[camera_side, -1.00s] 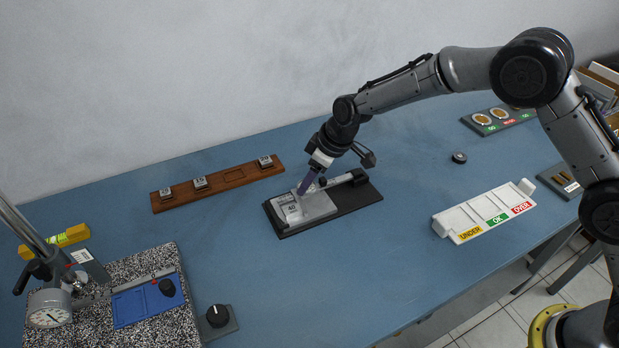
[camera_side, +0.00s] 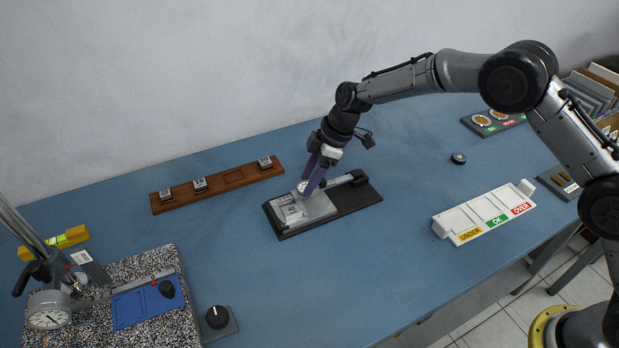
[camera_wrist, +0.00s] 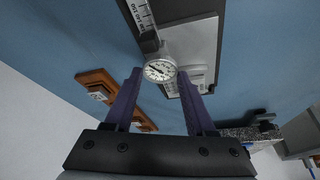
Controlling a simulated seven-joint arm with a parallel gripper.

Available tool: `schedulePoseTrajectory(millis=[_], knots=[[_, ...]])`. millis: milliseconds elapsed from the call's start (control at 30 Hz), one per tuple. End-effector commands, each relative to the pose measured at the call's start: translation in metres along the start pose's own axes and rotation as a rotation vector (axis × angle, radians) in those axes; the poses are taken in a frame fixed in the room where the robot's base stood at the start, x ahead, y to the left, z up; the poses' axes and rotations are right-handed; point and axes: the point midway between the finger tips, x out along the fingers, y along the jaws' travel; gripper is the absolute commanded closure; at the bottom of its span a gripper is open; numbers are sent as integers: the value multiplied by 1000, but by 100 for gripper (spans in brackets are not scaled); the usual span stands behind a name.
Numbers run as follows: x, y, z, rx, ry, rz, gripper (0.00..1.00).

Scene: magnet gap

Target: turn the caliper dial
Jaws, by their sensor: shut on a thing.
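The dial caliper (camera_side: 345,181) lies on a dark board (camera_side: 352,199) in mid-table. Its round white dial (camera_wrist: 160,70) shows in the wrist view between my two purple fingertips, with the scale beam running off above it. In the side view the dial (camera_side: 302,187) is partly covered by my fingers. My gripper (camera_side: 311,187) reaches down at a tilt and is shut on the dial, one finger on each side. A light grey plate with a block marked 40 (camera_side: 291,210) lies beside the dial on the board.
A wooden rack (camera_side: 218,184) with small blocks stands behind left. A white UNDER/OK/OVER tray (camera_side: 485,211) is to the right. A speckled plate (camera_side: 180,322) with a dial gauge (camera_side: 49,310) on a stand is front left. Blue table lies clear around the board.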

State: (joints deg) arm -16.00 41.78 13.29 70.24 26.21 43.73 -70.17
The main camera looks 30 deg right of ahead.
Motion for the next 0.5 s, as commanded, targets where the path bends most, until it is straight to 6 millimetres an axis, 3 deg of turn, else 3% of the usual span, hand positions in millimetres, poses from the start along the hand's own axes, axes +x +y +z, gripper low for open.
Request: schedulePoseTrajectory(millis=[300, 333, 500], knots=[[0, 0, 0, -2, 0, 0, 100], [0, 0, 0, -2, 0, 0, 43], [0, 0, 0, -1, 0, 0, 14]])
